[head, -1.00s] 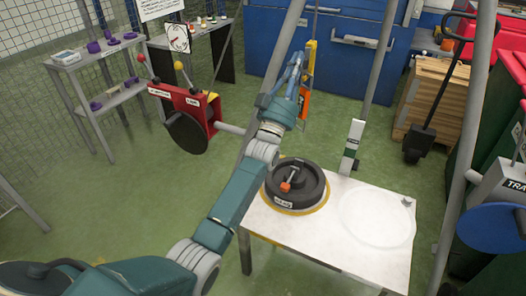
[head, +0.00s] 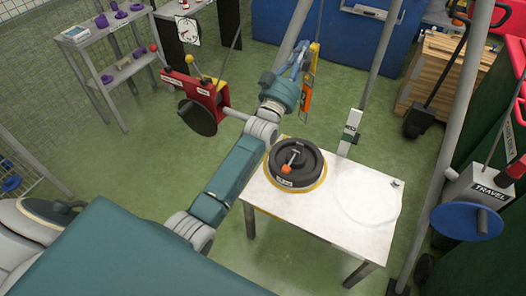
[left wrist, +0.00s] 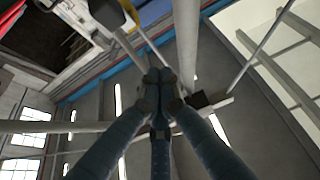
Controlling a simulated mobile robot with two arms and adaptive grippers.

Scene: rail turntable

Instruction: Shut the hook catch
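I cannot pick out the hook catch with certainty in either view. A dark round turntable unit (head: 312,163) with an orange-tipped lever (head: 288,168) sits on a white table (head: 268,207). My left gripper (head: 300,50) is beyond the table's far left corner in the head view, pointing up and away from the turntable unit. In the left wrist view its blue fingers (left wrist: 160,76) come together at the tips with nothing visible between them. My right gripper is in neither view.
A red box with a dark disc (head: 197,117) stands left of my left arm. Yellow and orange bars (head: 307,95) hang by the gripper. A grey box marked TRAVEL (head: 490,188) with a blue disc is at right.

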